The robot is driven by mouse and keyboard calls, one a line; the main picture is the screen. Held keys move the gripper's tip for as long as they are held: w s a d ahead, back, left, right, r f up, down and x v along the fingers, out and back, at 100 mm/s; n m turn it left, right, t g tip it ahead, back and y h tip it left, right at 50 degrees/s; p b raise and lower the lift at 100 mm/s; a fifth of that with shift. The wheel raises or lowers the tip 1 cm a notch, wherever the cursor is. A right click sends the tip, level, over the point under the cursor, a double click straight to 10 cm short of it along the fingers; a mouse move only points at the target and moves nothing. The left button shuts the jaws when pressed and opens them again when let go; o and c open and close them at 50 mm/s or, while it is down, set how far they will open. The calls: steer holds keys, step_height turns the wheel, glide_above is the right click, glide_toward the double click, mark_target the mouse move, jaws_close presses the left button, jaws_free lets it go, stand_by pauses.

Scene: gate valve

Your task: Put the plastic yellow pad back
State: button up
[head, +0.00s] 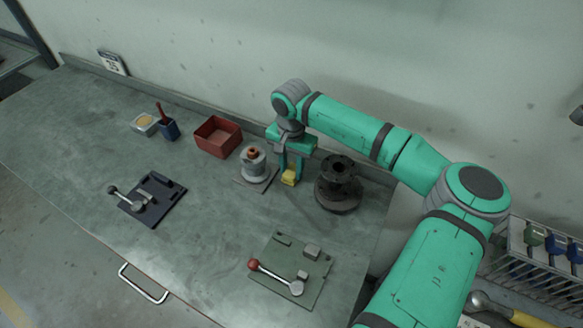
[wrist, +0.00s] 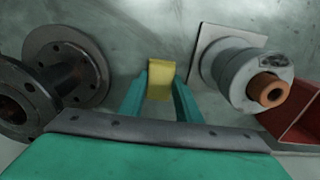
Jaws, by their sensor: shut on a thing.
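The yellow pad (head: 289,177) is a small yellow block low between my fingertips, near the back of the workbench. It also shows in the wrist view (wrist: 160,79), between the two teal fingers. My gripper (head: 290,174) points down and is shut on the pad. The gap between the pad and the bench top is too small to tell. The grey cylinder with a copper-coloured top (head: 254,166) stands on a plate just left of my gripper. The dark flanged valve body (head: 339,186) stands just right of it.
A dark lever fixture (head: 153,199) lies front left, and a green plate with a red-knobbed lever (head: 290,270) lies in front. The bench between them is clear.

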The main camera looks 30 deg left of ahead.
mark_target(292, 171)
steer(key=shift+f, duration=0.1)
steer(key=o, duration=1)
steer(key=shift+f, duration=0.1)
step_height(292, 171, up, 12)
steer(key=shift+r, duration=0.2)
steer(key=shift+s, duration=0.1)
